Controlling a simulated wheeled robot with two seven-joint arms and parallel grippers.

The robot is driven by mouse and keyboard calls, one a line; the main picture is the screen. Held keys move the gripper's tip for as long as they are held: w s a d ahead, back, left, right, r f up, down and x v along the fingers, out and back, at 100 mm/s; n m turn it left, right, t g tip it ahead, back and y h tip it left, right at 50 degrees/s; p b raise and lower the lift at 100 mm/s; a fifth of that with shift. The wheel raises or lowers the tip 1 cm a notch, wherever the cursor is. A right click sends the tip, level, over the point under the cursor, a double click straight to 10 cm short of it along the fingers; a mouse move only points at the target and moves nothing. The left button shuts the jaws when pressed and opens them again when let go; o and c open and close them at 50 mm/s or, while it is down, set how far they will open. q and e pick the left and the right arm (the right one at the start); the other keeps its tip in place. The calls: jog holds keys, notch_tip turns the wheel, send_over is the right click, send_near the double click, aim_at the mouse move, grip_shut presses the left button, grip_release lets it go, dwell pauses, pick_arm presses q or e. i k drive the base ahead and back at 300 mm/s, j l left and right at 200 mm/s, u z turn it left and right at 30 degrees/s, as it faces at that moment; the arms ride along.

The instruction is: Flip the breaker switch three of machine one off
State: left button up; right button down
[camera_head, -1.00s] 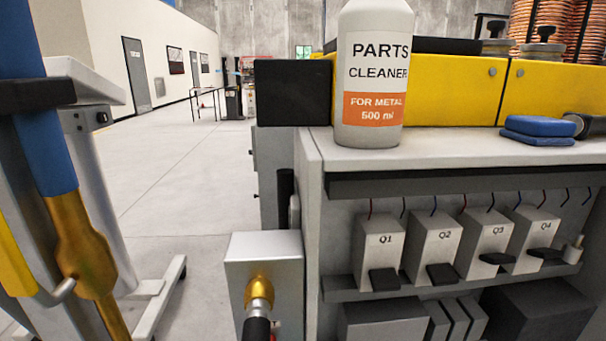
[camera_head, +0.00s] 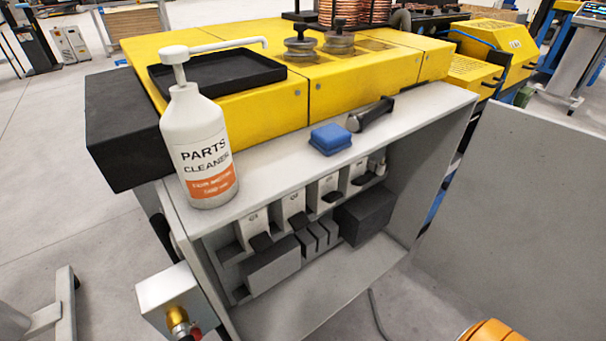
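The grey breaker cabinet stands in the middle with its front open. Inside is a row of white breakers labelled Q1 (camera_head: 253,221), Q2 (camera_head: 291,204), Q3 (camera_head: 327,186) and Q4 (camera_head: 359,171), running from left to right. Each has a black switch lever at its lower front. The third breaker's lever (camera_head: 332,197) sits under the Q3 label, between the levers of Q2 (camera_head: 298,221) and Q4 (camera_head: 363,181). I cannot tell surely from this angle which levers are up or down. Neither of my grippers is in view.
A parts cleaner bottle (camera_head: 203,150), a blue pad (camera_head: 330,139) and a dark-handled tool (camera_head: 372,115) stand on the cabinet top ledge. A grey panel (camera_head: 535,200) stands at the right. A silver box (camera_head: 170,295) juts out at lower left.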

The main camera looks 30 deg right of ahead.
aim_at(332, 196)
jog(key=z, duration=1.25)
